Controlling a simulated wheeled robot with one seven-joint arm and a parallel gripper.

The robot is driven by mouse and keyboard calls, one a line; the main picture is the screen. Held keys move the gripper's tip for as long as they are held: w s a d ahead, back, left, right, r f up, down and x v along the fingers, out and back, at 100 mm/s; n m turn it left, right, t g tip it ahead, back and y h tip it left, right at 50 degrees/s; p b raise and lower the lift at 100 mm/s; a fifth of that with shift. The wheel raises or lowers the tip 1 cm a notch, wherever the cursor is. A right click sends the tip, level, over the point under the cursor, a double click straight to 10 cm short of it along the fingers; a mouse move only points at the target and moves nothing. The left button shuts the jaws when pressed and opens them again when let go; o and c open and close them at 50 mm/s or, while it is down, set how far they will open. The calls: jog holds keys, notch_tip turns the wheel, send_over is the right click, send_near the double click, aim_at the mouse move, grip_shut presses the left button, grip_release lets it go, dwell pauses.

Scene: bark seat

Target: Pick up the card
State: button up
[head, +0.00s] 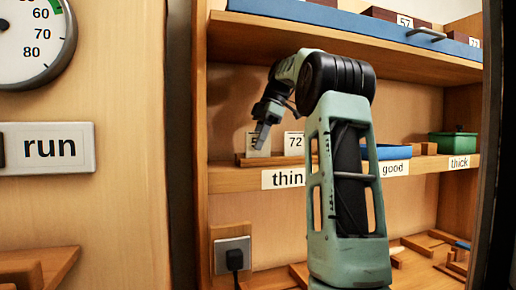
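A white card marked "72" (293,144) stands upright on the middle shelf. To its left a second white card (258,146) stands upright, its number partly covered so that only a 5 reads. Both stand at a wooden strip (270,160) above the label "thin". My gripper (262,138) points down in front of the left card and overlaps it in the head view. I cannot tell whether it touches the card, or whether its fingers are open or shut. Which card the task means is not clear from the picture.
A blue tray (393,152) is right of my arm above the label "good", and a green box (453,143) stands at the right above "thick". The upper shelf (300,38) is above my arm. A plug sits in a wall socket (233,243) below. Wooden pieces lie lower right.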

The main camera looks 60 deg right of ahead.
jog(key=shift+f, duration=0.4)
grip_shut()
jog(key=shift+r, duration=0.25)
